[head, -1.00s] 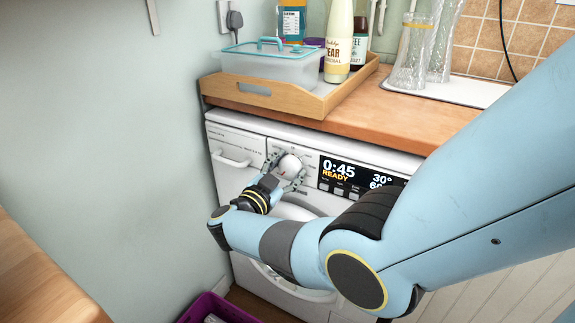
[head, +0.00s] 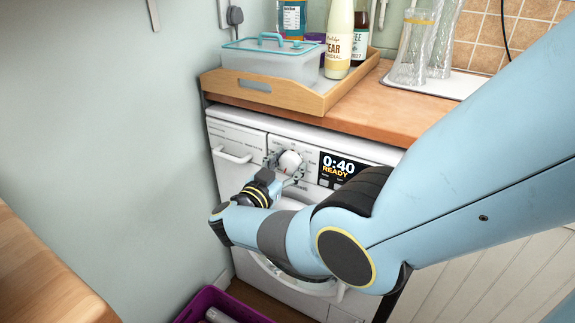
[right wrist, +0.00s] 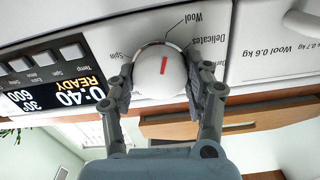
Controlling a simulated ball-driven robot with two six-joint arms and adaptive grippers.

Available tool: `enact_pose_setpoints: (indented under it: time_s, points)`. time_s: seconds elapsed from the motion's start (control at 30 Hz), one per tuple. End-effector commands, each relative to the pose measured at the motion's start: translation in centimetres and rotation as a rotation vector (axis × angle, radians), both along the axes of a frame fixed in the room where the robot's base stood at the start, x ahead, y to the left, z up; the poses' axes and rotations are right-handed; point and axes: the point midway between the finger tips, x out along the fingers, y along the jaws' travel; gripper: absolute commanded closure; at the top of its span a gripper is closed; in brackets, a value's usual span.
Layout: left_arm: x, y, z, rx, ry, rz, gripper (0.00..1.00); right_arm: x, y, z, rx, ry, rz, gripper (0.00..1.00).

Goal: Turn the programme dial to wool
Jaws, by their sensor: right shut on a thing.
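The programme dial (head: 290,161) is a round white knob on the washing machine's front panel. In the right wrist view, which is upside down, the dial (right wrist: 158,80) shows a red mark pointing up toward the line that leads to the word Wool (right wrist: 192,18). The Delicates label (right wrist: 207,40) is beside it. My right gripper (right wrist: 159,78) is shut on the dial, one finger on each side. The display (head: 343,167) reads 0:40 READY. My left gripper is not in view.
A wooden tray (head: 262,92) with a lidded box and bottles stands on the worktop (head: 385,125) above the machine. Glass vessels (head: 412,50) stand to its right. A purple crate (head: 235,305) is on the floor. A wall closes the left side.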

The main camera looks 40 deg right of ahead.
Motion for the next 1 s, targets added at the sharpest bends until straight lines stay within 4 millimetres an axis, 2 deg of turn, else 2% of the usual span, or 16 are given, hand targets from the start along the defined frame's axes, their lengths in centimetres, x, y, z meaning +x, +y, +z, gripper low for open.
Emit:
enact_pose_setpoints:
  time_s: [0.03, 0.07, 0.23, 0.57, 0.9, 1.0]
  points:
    - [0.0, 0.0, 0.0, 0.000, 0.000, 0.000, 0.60, -0.1, 0.2, -0.3, 0.006, 0.005, 0.002, 0.81]
    - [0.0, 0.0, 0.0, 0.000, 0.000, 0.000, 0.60, -0.1, 0.2, -0.3, 0.006, 0.005, 0.002, 0.45]
    - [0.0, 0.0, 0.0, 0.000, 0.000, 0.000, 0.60, -0.1, 0.1, -0.2, 0.003, 0.003, 0.001, 0.24]
    - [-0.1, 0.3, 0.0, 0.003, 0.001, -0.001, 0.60, -0.2, 0.6, -0.1, 0.002, 0.002, 0.001, 0.24]
    - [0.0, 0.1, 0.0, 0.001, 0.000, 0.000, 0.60, -1.7, 6.0, -0.2, 0.005, 0.003, 0.002, 0.24]
    - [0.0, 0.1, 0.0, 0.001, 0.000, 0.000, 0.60, -2.0, 6.9, -0.2, 0.002, 0.003, 0.001, 0.24]
